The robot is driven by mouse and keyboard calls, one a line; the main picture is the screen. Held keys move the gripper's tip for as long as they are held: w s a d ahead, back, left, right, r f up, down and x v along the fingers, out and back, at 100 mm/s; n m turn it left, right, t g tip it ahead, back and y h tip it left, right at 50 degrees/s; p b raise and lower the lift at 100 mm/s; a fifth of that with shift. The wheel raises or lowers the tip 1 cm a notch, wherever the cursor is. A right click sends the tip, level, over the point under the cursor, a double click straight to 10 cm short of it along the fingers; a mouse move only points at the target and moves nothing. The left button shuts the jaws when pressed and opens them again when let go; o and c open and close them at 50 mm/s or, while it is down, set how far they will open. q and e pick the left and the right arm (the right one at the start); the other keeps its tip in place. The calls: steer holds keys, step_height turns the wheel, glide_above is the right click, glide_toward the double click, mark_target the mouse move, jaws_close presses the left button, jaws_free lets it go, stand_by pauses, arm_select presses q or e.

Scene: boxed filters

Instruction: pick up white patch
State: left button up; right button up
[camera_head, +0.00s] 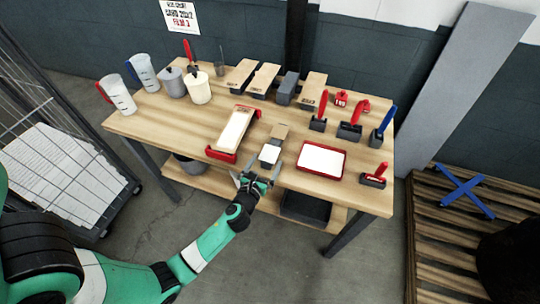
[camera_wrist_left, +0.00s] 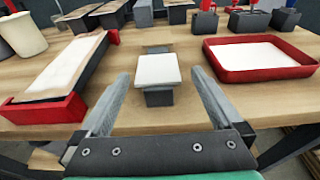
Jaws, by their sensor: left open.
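The white patch (camera_head: 270,154) lies on top of a small dark block near the front edge of the wooden table. In the left wrist view the patch (camera_wrist_left: 157,69) is a pale square with the grey block (camera_wrist_left: 158,97) under it. My left gripper (camera_head: 256,178) is just in front of the patch at the table's front edge. In the left wrist view its two fingers (camera_wrist_left: 165,90) are spread apart, with the block and patch ahead between them, and nothing is held. My right gripper is not in view.
A red-ended holder with a long pale piece (camera_head: 235,130) stands left of the patch. A red tray (camera_head: 342,159) with white content is to the right. Behind the patch is a small brown-topped item (camera_head: 279,131). Boxes, jugs and red-handled tools line the back and right.

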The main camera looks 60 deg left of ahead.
mark_target(268, 156)
arm_select(q)
steer(key=x, duration=0.1)
steer(key=b+x, duration=0.1)
steer(key=x, duration=0.1)
steer(key=b+x, duration=0.1)
steer(key=x, duration=0.1)
steer(key=shift+a+f, duration=0.25)
steer(key=shift+f, duration=0.1)
steer(key=shift+w+a, duration=0.1)
steer(key=shift+a, duration=0.05)
steer(key=c, duration=1.2)
